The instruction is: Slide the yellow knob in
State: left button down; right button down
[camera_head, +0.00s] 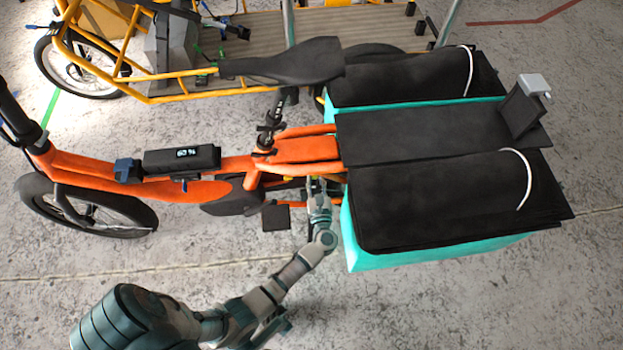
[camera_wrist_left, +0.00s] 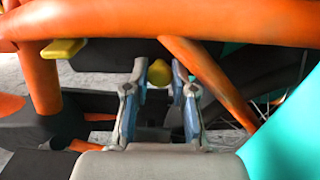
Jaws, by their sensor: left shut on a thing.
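The yellow knob (camera_wrist_left: 159,73) is small and rounded and sits under the orange frame tube of the cargo bike, in the left wrist view. My left gripper (camera_wrist_left: 159,88) has a finger on each side of it and is shut on it. In the head view my left gripper (camera_head: 319,190) reaches in beside the orange bike (camera_head: 305,150), just in front of the turquoise box. The knob is not clearly visible there. How far the knob is pushed in cannot be told. My right gripper is not in view.
A second yellow piece (camera_wrist_left: 63,48) sits under the tube to the left. A slanted orange tube (camera_wrist_left: 212,82) and the turquoise box (camera_wrist_left: 290,135) are close on the right. A black pedal (camera_head: 276,217) lies left of the gripper. A yellow bike (camera_head: 190,85) stands behind.

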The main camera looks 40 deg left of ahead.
pick_arm(q)
jog(key=shift+w+d, duration=0.15)
jog(key=shift+d, duration=0.15)
jog(key=c, duration=1)
grip_release()
jog(key=shift+o, duration=0.2)
jog(key=shift+s+d, duration=0.3)
jog(key=shift+d, duration=0.05)
jog(key=v, duration=1.1)
